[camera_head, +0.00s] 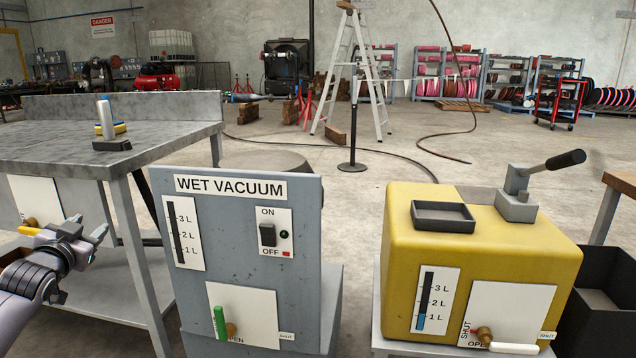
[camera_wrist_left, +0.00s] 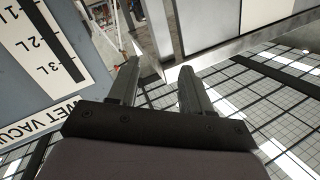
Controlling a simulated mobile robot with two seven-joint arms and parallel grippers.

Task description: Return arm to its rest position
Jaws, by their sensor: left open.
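My left gripper (camera_head: 89,228) is at the left, in front of the grey workbench and left of the grey wet vacuum (camera_head: 245,190). Its two fingers are apart with nothing between them, and it touches nothing that I can see. In the left wrist view the open fingers (camera_wrist_left: 157,75) show with the vacuum's level scale (camera_wrist_left: 42,45) at the left. My right gripper is not in view.
The grey workbench (camera_head: 50,150) stands close behind my left arm and holds a bottle (camera_head: 105,120). The yellow tank (camera_head: 480,250) with a hand lever stands at the right. Open floor (camera_head: 350,200) lies behind the machines.

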